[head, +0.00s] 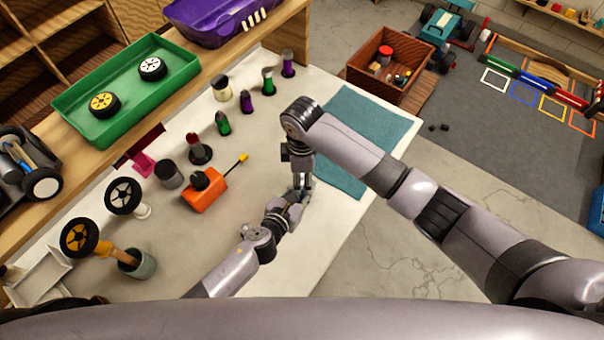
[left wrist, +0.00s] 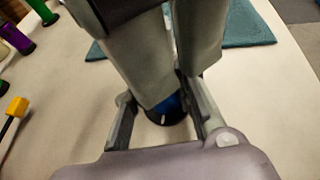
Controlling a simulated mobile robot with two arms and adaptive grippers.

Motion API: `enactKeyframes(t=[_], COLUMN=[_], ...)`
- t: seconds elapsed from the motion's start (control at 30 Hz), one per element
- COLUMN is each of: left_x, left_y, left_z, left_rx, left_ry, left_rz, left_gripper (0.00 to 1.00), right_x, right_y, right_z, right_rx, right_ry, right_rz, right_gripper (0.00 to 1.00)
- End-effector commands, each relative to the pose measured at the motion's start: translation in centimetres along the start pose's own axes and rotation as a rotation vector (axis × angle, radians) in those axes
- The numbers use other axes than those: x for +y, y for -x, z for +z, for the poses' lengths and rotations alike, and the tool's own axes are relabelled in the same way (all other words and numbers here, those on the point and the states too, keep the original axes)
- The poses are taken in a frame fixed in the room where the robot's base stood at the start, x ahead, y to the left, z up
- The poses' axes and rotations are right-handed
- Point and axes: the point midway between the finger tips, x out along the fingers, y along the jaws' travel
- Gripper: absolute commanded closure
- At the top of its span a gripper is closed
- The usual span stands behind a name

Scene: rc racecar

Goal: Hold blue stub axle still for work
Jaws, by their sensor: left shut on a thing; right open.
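The blue stub axle (left wrist: 170,106) shows in the left wrist view as a small blue and dark part low on the worktable, mostly hidden. My left gripper (left wrist: 165,112) is shut on it, one finger on each side. My right gripper (left wrist: 172,85) comes down from above, its fingers parted right over and around the axle. In the head view my left gripper (head: 292,198) and right gripper (head: 303,186) meet near the middle of the table. There the axle is hidden between them, and I cannot tell whether the right fingers touch it.
A teal mat (head: 365,125) lies just right of the grippers. An orange block-like tool (head: 204,192) with a yellow-tipped rod, several bottles and wheels stand to the left. A green tray (head: 150,115) and purple bin (head: 215,18) sit on the shelf behind. The table's near right is clear.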

Motion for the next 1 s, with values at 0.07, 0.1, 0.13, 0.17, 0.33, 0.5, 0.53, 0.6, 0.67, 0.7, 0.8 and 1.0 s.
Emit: enactKeyframes(t=[0.07,0.1,0.13,0.17,0.33,0.5,0.53,0.6,0.67,0.7,0.8,1.0], left_x=[0.02,0.02,0.02,0.02,0.02,0.01,0.02,0.02,0.02,0.02,0.02,0.02], left_y=[0.05,0.05,0.05,0.05,0.05,0.05,0.04,0.04,0.04,0.04,0.04,0.04], left_z=[-0.29,-0.29,-0.29,-0.29,-0.28,-0.28,-0.28,-0.28,-0.27,-0.27,-0.27,-0.27], left_rx=[0.005,0.005,0.005,0.005,0.005,0.005,0.005,0.005,0.005,0.005,0.005,0.005], left_ry=[-0.001,-0.001,-0.001,-0.001,-0.001,-0.001,-0.001,0.0,0.0,0.0,0.0,0.0], left_rz=[0.001,0.001,0.001,0.001,0.001,0.001,0.001,0.001,0.001,0.001,0.001,0.001], left_gripper=[1.0,1.0,1.0,1.0,1.0,1.0,1.0,1.0,1.0,1.0,1.0,1.0], right_x=[-0.01,-0.02,-0.02,-0.02,-0.02,-0.02,-0.02,-0.02,-0.02,-0.02,-0.03,-0.04], right_y=[-0.02,-0.02,-0.02,-0.01,0.0,0.01,0.01,0.01,0.02,0.02,0.02,0.02], right_z=[-0.02,-0.02,-0.02,-0.02,-0.03,-0.03,-0.03,-0.03,-0.03,-0.03,-0.03,-0.05], right_rx=[0.0,0.0,0.0,0.0,0.001,0.001,0.001,0.001,0.001,0.001,0.001,0.001], right_ry=[0.0,0.0,0.0,0.0,0.0,0.0,0.0,0.0,0.0,0.0,0.0,-0.005], right_rz=[0.0,0.0,0.0,0.0,0.0,0.0,-0.001,-0.001,-0.001,-0.001,-0.001,-0.001], right_gripper=[0.49,0.49,0.49,0.52,0.63,0.74,0.76,0.81,0.85,0.88,0.94,0.98])
